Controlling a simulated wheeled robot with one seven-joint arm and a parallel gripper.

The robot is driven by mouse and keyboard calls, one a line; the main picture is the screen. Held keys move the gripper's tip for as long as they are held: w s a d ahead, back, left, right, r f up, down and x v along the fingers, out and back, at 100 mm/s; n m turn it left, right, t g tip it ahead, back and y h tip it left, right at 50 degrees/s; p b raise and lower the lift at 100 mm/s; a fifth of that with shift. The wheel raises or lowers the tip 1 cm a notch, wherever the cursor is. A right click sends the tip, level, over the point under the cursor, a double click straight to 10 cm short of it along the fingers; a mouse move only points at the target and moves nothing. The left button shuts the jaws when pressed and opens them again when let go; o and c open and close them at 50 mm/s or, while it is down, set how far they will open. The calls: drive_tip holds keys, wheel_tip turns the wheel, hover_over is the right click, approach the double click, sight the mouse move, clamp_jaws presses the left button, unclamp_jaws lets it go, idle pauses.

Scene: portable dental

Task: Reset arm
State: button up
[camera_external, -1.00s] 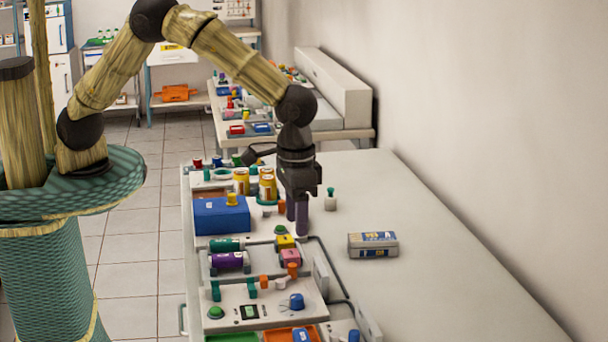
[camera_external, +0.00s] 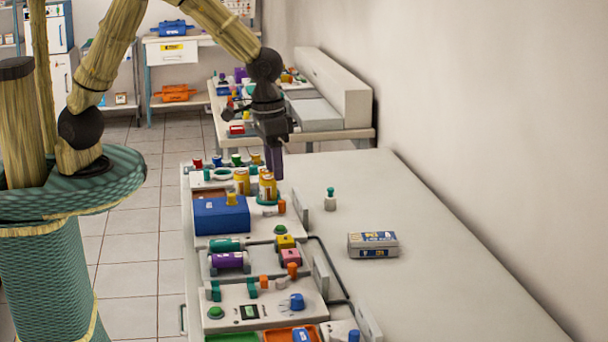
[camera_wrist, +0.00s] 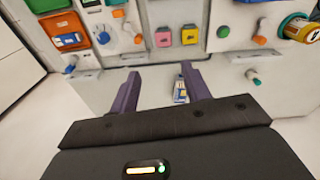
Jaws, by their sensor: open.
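My gripper (camera_external: 274,160) is raised over the far part of the long white table (camera_external: 440,285), pointing down behind the yellow canisters. In the wrist view its two purple fingers (camera_wrist: 157,92) stand wide apart with nothing held between them. The white and blue box (camera_external: 372,245) lies on the table at the right, well away from my gripper. It also shows in the wrist view (camera_wrist: 181,90), beyond the fingers and beside the right one.
A blue box (camera_external: 221,216), yellow canisters (camera_external: 267,187) and several coloured parts on panels line the table's left side. A small green-topped bottle (camera_external: 330,200) stands near the middle. The right side is mostly clear. A second cluttered table (camera_external: 350,134) stands behind.

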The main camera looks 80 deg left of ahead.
drive_tip(key=s+a+r+m+t, duration=0.1)
drive_tip(key=s+a, duration=1.3)
drive_tip(key=a, duration=0.2)
drive_tip(key=shift+s+r+t+y, duration=0.25)
drive_tip(key=shift+r+t+y, duration=0.05)
drive_tip(key=shift+t, duration=0.1)
drive_tip(key=shift+a, duration=0.1)
drive_tip(key=shift+c, duration=0.5)
idle(1.2)
